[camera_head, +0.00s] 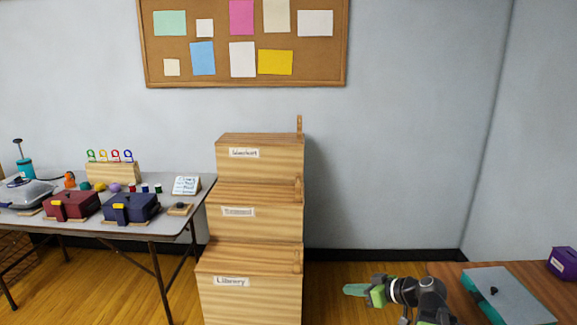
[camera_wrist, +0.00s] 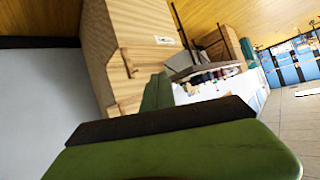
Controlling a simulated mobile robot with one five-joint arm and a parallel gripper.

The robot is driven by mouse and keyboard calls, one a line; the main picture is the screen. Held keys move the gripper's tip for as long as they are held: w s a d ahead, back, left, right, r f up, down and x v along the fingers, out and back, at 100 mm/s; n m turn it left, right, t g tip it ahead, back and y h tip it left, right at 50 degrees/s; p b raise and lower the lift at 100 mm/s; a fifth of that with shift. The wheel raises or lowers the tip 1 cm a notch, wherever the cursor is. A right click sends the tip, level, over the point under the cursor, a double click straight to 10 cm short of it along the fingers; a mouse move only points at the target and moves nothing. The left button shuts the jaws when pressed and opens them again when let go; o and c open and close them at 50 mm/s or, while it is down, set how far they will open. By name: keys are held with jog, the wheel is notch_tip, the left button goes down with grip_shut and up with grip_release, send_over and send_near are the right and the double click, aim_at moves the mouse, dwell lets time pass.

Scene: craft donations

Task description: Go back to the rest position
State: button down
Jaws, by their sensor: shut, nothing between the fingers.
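My gripper (camera_head: 356,290) is at the lower right of the head view, pointing left, with its green fingers together and nothing held. It is to the right of the wooden stacked boxes, apart from them, and left of the grey-green panel on the brown table. In the wrist view its green and black fingers (camera_wrist: 165,135) fill the lower middle, with no object between them.
Stacked wooden boxes (camera_head: 255,205) with labels, the lowest reading Library, stand in the middle. A folding table (camera_head: 180,229) with cases and craft items is at left. A brown table (camera_head: 455,280) at lower right holds a grey-green panel (camera_head: 508,297) and a purple box (camera_head: 565,263).

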jog(key=s+a+f+m+g+h, duration=0.1)
jog(key=s+a+f+g+h, duration=0.55)
jog(key=a+f, duration=0.55)
jog(key=s+d+m+g+h, duration=0.2)
jog(key=s+d+m, duration=0.2)
jog(key=d+m, duration=0.25)
notch_tip(320, 180, up, 18)
jog(key=p, duration=1.7)
jog(key=shift+d+f, duration=0.2)
jog(key=shift+s+d, duration=0.1)
